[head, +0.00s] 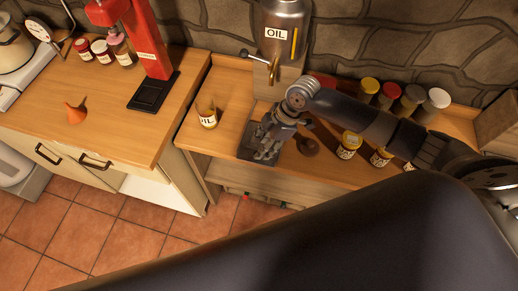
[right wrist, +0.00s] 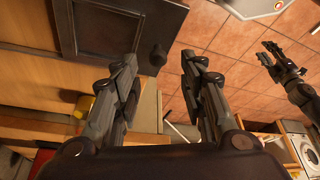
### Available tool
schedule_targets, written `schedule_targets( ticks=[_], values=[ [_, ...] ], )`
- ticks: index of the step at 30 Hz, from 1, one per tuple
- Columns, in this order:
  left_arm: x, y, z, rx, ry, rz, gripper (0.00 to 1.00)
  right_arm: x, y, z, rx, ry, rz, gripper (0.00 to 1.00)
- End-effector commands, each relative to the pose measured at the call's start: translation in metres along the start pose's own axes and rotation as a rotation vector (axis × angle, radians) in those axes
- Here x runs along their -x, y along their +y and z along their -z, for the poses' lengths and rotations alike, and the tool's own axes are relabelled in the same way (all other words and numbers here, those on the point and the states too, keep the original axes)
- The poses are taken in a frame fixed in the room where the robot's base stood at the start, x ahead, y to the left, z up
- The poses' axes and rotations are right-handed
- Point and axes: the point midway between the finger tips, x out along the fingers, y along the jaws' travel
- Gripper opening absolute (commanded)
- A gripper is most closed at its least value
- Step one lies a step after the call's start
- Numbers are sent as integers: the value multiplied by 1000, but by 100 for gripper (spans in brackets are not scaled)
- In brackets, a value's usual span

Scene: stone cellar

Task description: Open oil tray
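A dark flat tray-like piece (head: 246,150) lies at the front edge of the wooden counter, partly hidden by my right gripper (head: 268,140). A metal OIL dispenser (head: 281,20) with a tap stands behind. My left gripper (right wrist: 268,54) hangs over the floor, fingers apart.
An OIL jar (head: 208,117) stands left of the right gripper, and a dark round object (head: 308,147) right of it. Several lidded jars (head: 388,92) line the counter's back. A red press (head: 148,45) stands on the left counter. Tiled floor (head: 110,225) lies in front.

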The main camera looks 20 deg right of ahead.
Motion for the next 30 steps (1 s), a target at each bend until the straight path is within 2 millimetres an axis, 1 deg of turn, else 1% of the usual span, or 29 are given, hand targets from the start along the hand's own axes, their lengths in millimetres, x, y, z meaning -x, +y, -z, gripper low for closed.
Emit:
schedule_targets(
  ticks=[1,6,9,12,18,30],
  values=[
    [0,1,0,0,1,-1,40,13,1,0,2,-1,-4,39],
    [0,1,2,0,3,-1,40,48,1,0,2,-1,-3,39],
    [0,1,2,0,3,-1,40,64,1,0,1,0,-3,39],
    [0,1,3,0,4,-1,40,74,0,1,1,0,-1,39],
    [0,1,3,0,4,-2,40,81,0,1,1,1,0,39],
    [0,2,3,0,4,-2,40,81,0,1,0,1,0,39]
  ],
)
